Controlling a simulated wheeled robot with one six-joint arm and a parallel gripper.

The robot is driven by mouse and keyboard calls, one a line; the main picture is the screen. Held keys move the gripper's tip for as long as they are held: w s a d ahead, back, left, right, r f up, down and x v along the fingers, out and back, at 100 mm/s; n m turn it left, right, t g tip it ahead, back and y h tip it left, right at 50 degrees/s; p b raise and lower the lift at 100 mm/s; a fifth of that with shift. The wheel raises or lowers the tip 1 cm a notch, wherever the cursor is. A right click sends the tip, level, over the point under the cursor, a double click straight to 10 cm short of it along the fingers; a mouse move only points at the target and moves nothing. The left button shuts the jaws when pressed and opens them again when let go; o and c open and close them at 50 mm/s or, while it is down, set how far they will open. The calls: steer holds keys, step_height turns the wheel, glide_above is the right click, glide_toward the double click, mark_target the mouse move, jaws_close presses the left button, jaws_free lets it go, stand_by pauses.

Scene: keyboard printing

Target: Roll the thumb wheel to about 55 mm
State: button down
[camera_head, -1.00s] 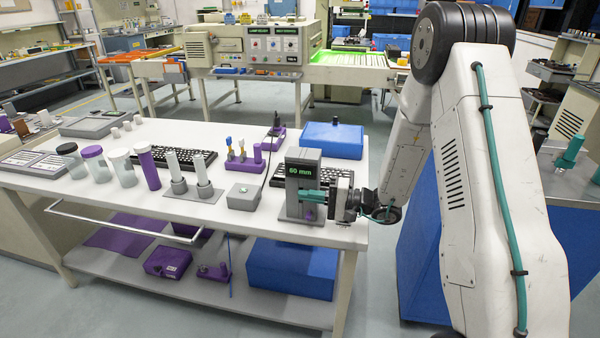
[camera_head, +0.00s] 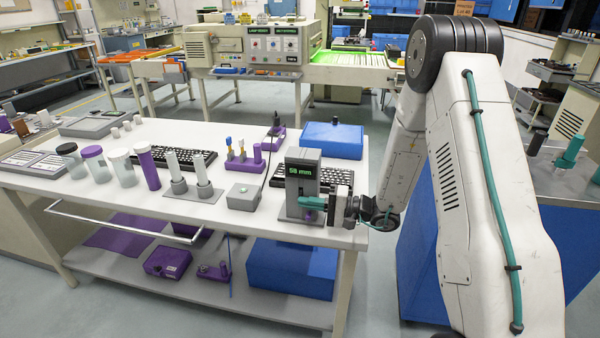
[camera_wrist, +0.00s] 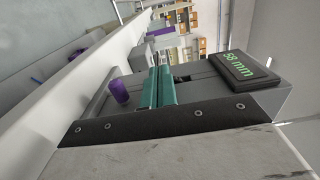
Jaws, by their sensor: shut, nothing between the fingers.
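The grey gauge device (camera_head: 301,178) stands upright at the right front of the white table. Its green display (camera_wrist: 245,66) reads 58 mm in the wrist view. A purple round knob (camera_wrist: 120,91) shows low on the device; I cannot tell whether it is the thumb wheel. My gripper (camera_head: 304,204) is shut and empty, its teal fingers lying across the device's front. In the wrist view the closed fingers (camera_wrist: 158,86) lie against or just before the device face. I cannot tell exact contact, and the fingers hide part of that face.
A black keyboard (camera_head: 337,176) lies right behind the device. A blue case (camera_head: 332,140) is at the table's back right. White posts (camera_head: 202,175) and several jars stand further left.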

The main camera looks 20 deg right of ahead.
steer(key=shift+w+f, duration=0.1)
steer(key=shift+f, duration=0.15)
stand_by(0.3)
steer(key=shift+s+a+f, duration=0.1)
steer(key=shift+s+f, duration=0.05)
steer(key=shift+s, duration=0.15)
steer(key=shift+v, duration=3)
